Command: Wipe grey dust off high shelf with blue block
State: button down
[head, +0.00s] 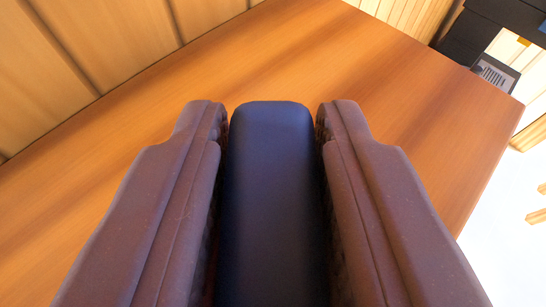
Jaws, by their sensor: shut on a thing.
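My gripper (271,118) fills the lower middle of the head view, with one brown finger on each side. It is shut on a dark blue block (270,190), whose rounded far end points up the picture. Behind the block is an orange-brown wooden surface (300,50), which looks like the shelf. I see no clear grey dust on its visible part; the gripper and block hide some of it. I cannot tell whether the block touches the wood.
A wall of light wooden planks (95,45) borders the surface at upper left. A dark object with a white label (493,75) is at upper right. The surface ends along a slanted edge at right, with a bright white area (510,225) beyond.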

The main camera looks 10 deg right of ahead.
dwell(0.3)
jog(key=shift+f+b, duration=0.5)
jog(key=shift+b, duration=0.25)
jog(key=shift+f+b, duration=0.45)
jog(key=shift+b, duration=0.05)
dwell(0.5)
jog(key=shift+s+a, duration=0.1)
jog(key=shift+s+a, duration=0.7)
jog(key=shift+a, duration=0.35)
jog(key=shift+a, duration=0.1)
jog(key=shift+s+a, duration=0.75)
jog(key=shift+a, duration=0.25)
jog(key=shift+s+a+r, duration=0.15)
jog(key=shift+s+a, duration=0.6)
jog(key=shift+a, duration=0.35)
jog(key=shift+a, duration=0.1)
